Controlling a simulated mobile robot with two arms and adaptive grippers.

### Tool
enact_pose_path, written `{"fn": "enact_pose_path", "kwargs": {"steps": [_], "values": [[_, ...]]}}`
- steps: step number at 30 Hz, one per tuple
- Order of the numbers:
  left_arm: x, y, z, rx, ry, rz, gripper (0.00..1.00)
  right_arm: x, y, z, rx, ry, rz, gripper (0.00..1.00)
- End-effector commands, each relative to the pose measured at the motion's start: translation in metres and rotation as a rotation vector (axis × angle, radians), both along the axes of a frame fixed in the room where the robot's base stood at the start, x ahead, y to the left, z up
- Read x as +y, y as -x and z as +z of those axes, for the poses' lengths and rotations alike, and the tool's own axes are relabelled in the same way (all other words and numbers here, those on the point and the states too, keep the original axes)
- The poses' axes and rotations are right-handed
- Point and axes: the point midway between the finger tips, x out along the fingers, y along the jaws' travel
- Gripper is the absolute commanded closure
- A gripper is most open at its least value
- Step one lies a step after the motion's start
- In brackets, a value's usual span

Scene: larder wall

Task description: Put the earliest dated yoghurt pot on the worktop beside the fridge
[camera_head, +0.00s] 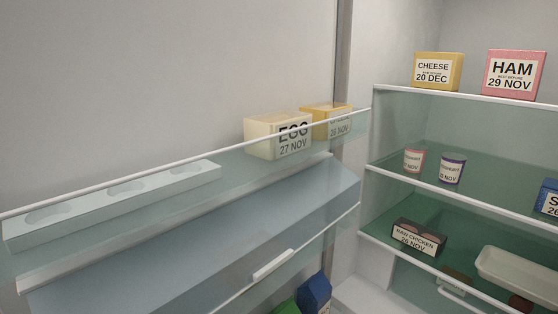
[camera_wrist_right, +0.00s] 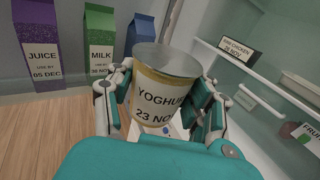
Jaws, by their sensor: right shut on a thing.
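My right gripper (camera_wrist_right: 165,88) is shut on a yoghurt pot (camera_wrist_right: 160,100) in the right wrist view. In the head view two more yoghurt pots stand on the middle fridge shelf: one with a reddish rim (camera_head: 413,162) and one with a purple rim (camera_head: 452,169). Their labels show NOV, but I cannot read the days surely. My left gripper is not in view. I cannot make out the worktop in either view.
The open fridge door carries an egg box (camera_head: 279,137) and an empty egg tray (camera_head: 112,203). Cheese (camera_head: 437,71), ham (camera_head: 514,75) and raw chicken (camera_head: 418,238) sit on the shelves. Juice (camera_wrist_right: 38,45) and milk (camera_wrist_right: 101,42) cartons stand beyond my right gripper. A wooden surface (camera_wrist_right: 45,125) is lower left.

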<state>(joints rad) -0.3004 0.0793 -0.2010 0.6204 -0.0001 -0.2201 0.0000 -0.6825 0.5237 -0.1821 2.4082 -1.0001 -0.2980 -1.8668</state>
Motion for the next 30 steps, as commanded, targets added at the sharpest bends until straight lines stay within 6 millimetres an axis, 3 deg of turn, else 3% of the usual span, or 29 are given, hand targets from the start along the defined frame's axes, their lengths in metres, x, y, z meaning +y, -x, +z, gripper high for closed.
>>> {"fn": "enact_pose_path", "kwargs": {"steps": [4, 16, 30], "values": [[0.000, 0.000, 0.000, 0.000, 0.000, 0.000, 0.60, 0.011, 0.018, -0.008, 0.002, -0.001, 0.053, 0.84], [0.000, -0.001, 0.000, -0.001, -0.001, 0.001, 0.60, 0.010, 0.008, 0.004, -0.004, -0.004, -0.180, 0.84], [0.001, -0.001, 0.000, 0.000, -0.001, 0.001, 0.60, 0.009, 0.006, 0.005, -0.004, 0.001, -0.210, 0.84]]}}
